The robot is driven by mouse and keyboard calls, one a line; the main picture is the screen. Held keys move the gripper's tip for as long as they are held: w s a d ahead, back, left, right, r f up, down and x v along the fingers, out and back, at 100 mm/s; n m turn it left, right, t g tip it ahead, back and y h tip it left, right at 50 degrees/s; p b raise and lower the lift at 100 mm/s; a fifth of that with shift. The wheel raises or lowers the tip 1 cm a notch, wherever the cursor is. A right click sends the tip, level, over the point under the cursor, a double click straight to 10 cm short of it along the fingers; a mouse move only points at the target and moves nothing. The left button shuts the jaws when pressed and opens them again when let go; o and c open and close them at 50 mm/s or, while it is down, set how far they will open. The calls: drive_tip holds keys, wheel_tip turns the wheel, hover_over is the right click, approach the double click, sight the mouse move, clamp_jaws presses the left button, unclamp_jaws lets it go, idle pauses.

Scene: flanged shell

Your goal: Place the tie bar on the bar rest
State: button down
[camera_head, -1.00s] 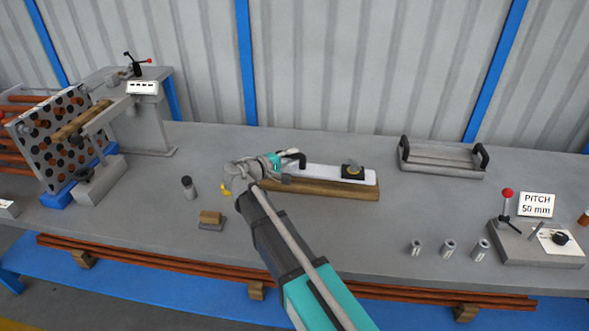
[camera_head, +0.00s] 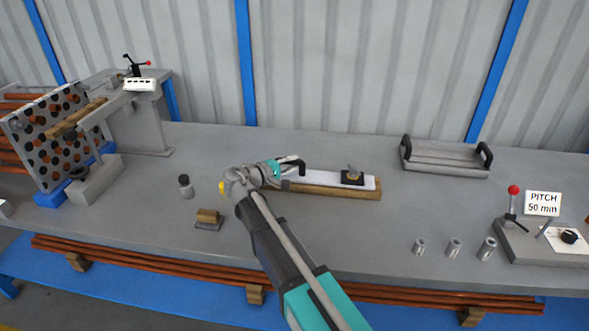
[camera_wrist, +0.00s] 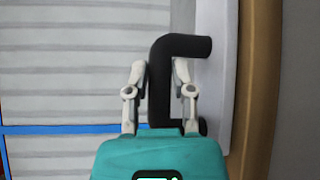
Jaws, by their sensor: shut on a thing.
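A long bar with a white face (camera_head: 325,182) and a wooden lower edge (camera_head: 335,193), which I take for the tie bar, extends right from my gripper (camera_head: 290,166) in the head view. A black clamp-like fitting (camera_head: 353,178) sits near its right end. In the wrist view, my gripper (camera_wrist: 160,85) is shut on a black C-shaped handle (camera_wrist: 182,46), beside the white face (camera_wrist: 215,60) and wood edge (camera_wrist: 262,60). I cannot tell whether the bar touches the bench.
A perforated plate with copper tubes (camera_head: 60,130) stands at the left. A dark-capped cylinder (camera_head: 187,187) and a small wooden block (camera_head: 208,215) are left of my arm. Several metal sleeves (camera_head: 454,248) and a red-knobbed station (camera_head: 545,245) are at the right. Bench between bar and cradle is clear.

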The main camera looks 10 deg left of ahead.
drive_tip(key=shift+c, duration=2.4)
unclamp_jaws()
drive_tip(key=shift+s+a, duration=0.1)
drive_tip(key=p+v, duration=0.1)
drive_tip(key=v, duration=1)
drive_tip(key=shift+s+a, duration=0.25)
drive_tip(key=shift+a, duration=0.05)
